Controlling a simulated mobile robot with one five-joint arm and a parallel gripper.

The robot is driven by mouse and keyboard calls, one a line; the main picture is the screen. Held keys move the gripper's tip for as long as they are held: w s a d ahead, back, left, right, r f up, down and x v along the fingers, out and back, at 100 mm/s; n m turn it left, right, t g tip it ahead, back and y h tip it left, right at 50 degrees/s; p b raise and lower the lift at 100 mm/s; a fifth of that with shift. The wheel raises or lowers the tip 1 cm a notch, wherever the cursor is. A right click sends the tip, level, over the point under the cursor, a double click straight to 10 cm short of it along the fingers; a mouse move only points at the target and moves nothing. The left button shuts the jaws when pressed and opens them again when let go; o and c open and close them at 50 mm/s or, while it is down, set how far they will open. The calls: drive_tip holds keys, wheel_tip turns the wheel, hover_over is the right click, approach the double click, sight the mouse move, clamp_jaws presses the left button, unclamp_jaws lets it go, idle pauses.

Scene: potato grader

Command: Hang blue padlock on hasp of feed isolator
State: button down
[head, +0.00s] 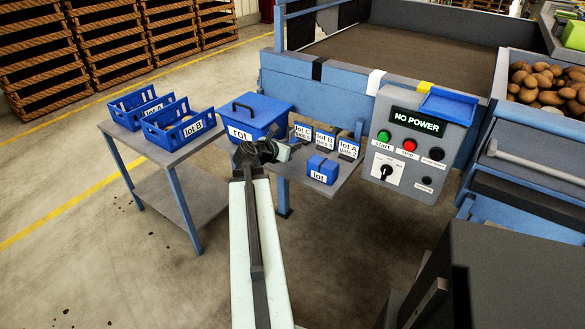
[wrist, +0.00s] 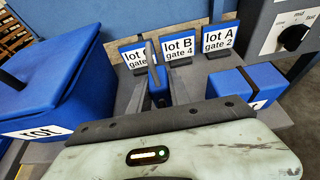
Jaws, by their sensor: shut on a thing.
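The blue padlock (wrist: 157,78) shows in the wrist view as a small blue body between the dark fingers of my gripper (wrist: 158,93). My gripper is shut on it; the fingers hide part of it, and the shackle is hard to make out. In the head view my gripper (head: 268,150) is above the grey shelf, in front of the blue rot box, and the padlock cannot be told apart there.
Lot cards (head: 325,141) stand along the back of the shelf (head: 345,178). The rot box (head: 262,108) is behind my gripper. A side table (head: 165,150) holds blue crates.

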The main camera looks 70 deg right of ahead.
sight(292, 165)
drive_tip(key=shift+f+b, duration=2.6)
drive_tip(key=shift+f, duration=0.75)
drive_tip(key=c, duration=1.2)
unclamp_jaws()
drive_tip(key=shift+r, duration=0.15)
drive_tip(key=shift+s+a, duration=0.1)
